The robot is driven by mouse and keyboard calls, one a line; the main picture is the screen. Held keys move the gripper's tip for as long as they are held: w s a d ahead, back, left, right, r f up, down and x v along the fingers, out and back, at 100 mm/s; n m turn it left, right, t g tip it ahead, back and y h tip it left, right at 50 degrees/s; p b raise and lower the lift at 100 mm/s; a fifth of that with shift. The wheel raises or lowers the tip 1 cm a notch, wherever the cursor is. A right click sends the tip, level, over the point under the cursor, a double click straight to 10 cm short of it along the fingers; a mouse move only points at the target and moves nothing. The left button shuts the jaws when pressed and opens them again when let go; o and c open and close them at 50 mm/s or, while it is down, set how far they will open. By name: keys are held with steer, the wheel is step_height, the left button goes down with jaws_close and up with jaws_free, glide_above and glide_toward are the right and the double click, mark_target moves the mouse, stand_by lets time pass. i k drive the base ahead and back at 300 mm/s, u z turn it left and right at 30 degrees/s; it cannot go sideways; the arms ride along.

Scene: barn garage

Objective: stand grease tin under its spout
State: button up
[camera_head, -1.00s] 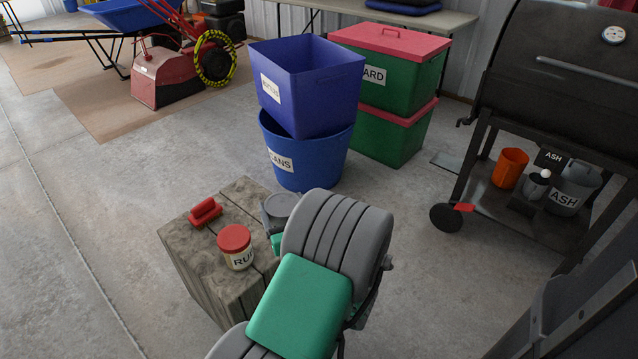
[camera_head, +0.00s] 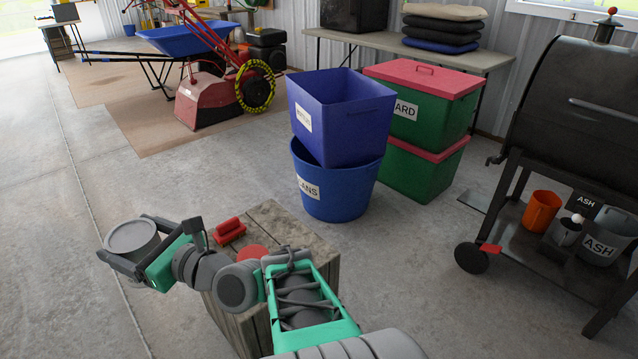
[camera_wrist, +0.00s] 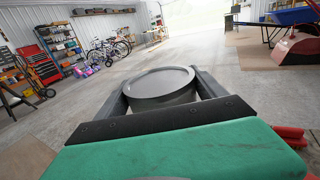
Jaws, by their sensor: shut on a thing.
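My gripper (camera_head: 136,246) is at the left in the head view, shut around a grey round tin (camera_head: 130,234). It holds the tin in the air, left of the wooden block. In the wrist view the tin (camera_wrist: 160,84) sits level between the two fingers, its flat round top showing; I can read no label on it. The black grill (camera_head: 585,110) stands at the right, far from my gripper. I cannot make out a spout on it.
The wooden block (camera_head: 296,232) bears a red brush (camera_head: 229,230) and a red-lidded tin (camera_head: 252,257), partly hidden by my arm. Blue bins (camera_head: 335,190) stand behind the block. The left floor is clear.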

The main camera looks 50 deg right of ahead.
mark_target(476, 199)
steer(key=z, duration=0.5)
steer(key=k, duration=1.15)
steer(key=z, duration=1.3)
steer(key=i, duration=0.7)
steer(key=z, duration=0.8)
steer(key=i, duration=1.5)
steer(key=u, duration=1.15)
steer(key=i, duration=0.4)
steer(key=u, duration=0.55)
